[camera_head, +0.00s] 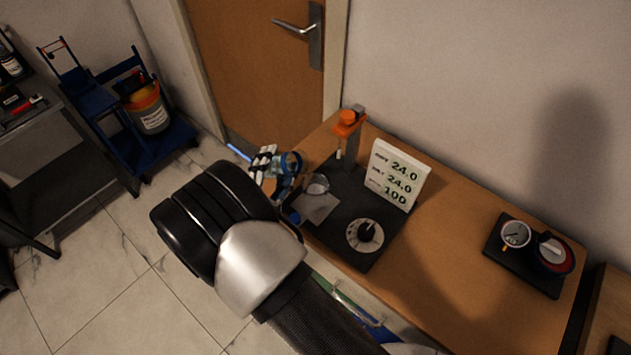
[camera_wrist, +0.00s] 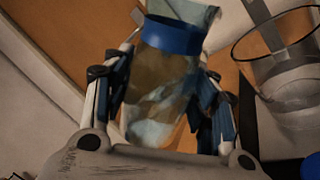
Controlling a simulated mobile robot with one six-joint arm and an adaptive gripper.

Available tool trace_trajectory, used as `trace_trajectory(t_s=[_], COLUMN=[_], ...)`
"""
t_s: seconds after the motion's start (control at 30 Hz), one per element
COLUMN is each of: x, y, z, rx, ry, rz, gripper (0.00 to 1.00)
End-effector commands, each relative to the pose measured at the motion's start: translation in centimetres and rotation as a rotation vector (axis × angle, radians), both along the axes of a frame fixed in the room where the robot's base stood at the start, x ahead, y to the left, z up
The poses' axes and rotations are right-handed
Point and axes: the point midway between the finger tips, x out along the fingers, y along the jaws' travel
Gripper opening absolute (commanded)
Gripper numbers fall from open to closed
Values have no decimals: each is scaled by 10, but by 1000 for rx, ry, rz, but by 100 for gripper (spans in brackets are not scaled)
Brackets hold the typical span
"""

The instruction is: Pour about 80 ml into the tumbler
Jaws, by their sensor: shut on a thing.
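My gripper (camera_head: 273,171) is shut on a clear jug (camera_head: 291,160) with a blue band near its rim. In the wrist view the jug (camera_wrist: 160,95) sits between both fingers (camera_wrist: 158,92), its mouth toward the top of the picture. I cannot tell its liquid level. The tumbler (camera_head: 317,186), a clear glass, stands on a black board (camera_head: 345,218), just right of the jug. In the wrist view the tumbler (camera_wrist: 285,82) shows at the right, apart from the jug. No stream shows between them. My arm hides part of the board's near left side.
A white sign (camera_head: 397,176) reading 24.0, 24.0 and 100 stands behind a white dial (camera_head: 365,236). An orange-topped post (camera_head: 349,135) rises behind the tumbler. The bench between is clear.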

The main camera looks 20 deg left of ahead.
Motion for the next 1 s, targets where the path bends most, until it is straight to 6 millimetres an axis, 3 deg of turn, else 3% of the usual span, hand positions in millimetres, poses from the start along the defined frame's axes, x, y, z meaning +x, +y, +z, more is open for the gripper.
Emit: trace_trajectory(t_s=[0.27, 0.47, 0.63, 0.77, 1.0], x=[0, 0, 0, 0, 0], y=[0, -2, -5, -6, 5], z=[1, 13, 32, 34, -5], rx=[-1, -48, -144, -307, -528], ry=[-1, 0, 2, 6, 10], rz=[0, 0, -1, 0, 0], gripper=[18, 18, 18, 18, 18])
